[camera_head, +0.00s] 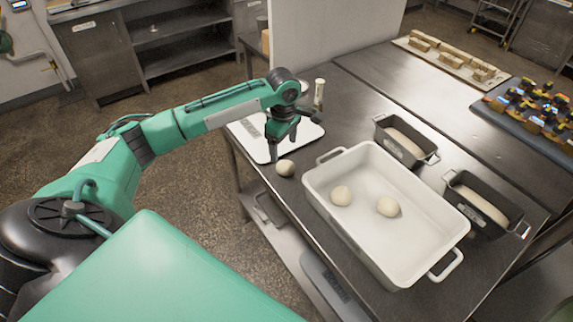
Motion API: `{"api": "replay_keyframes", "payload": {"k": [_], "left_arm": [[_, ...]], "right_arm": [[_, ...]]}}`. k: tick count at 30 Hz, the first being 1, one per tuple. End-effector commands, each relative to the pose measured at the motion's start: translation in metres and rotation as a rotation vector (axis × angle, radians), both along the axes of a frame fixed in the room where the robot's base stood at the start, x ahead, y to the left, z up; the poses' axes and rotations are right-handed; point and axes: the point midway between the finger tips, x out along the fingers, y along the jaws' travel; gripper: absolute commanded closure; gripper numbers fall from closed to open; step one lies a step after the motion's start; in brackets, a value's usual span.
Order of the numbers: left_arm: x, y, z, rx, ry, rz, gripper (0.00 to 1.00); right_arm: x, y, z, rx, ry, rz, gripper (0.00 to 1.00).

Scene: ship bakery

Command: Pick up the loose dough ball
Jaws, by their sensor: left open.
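The loose dough ball (285,168) is pale and round. It sits on the dark metal table (345,87), left of the white tub and near the table's left edge. My left gripper (283,149) points down just above and behind the ball, over the edge of a white board. It is open, with nothing seen between its fingers. Two more dough balls, one on the left (341,195) and one on the right (388,207), lie inside the white tub (419,257). My right gripper is not in view.
The white board (247,136) lies behind the ball, and a small pale cylinder (319,93) stands beside it. Two dark loaf tins (432,158) (520,228) hold dough right of the tub. A wooden board (409,43) and a crowded blue tray (498,107) lie farther right.

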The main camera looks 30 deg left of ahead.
Motion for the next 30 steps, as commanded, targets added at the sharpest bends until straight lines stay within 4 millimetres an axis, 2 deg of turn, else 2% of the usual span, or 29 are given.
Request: {"api": "replay_keyframes", "payload": {"k": [2,5,13,19,28,29,30], "left_arm": [[0.0,0.0,-0.014,0.001,0.002,0.0,0.23],[0.0,-0.001,-0.026,0.0,0.001,-0.001,0.23],[0.002,-0.002,-0.048,0.001,0.002,0.0,0.23],[0.003,-0.003,-0.077,0.001,0.0,-0.001,0.23],[0.004,-0.003,-0.085,0.001,-0.001,-0.002,0.23],[0.004,-0.003,-0.084,0.001,-0.001,-0.002,0.25],[0.004,-0.003,-0.084,0.001,-0.001,-0.002,0.33]], "right_arm": [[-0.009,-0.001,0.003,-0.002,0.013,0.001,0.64],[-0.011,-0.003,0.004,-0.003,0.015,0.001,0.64],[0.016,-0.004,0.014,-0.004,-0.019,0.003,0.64],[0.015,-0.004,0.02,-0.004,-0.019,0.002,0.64],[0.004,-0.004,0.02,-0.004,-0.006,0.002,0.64],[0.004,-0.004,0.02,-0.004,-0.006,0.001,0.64],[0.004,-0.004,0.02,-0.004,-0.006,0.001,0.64]]}}
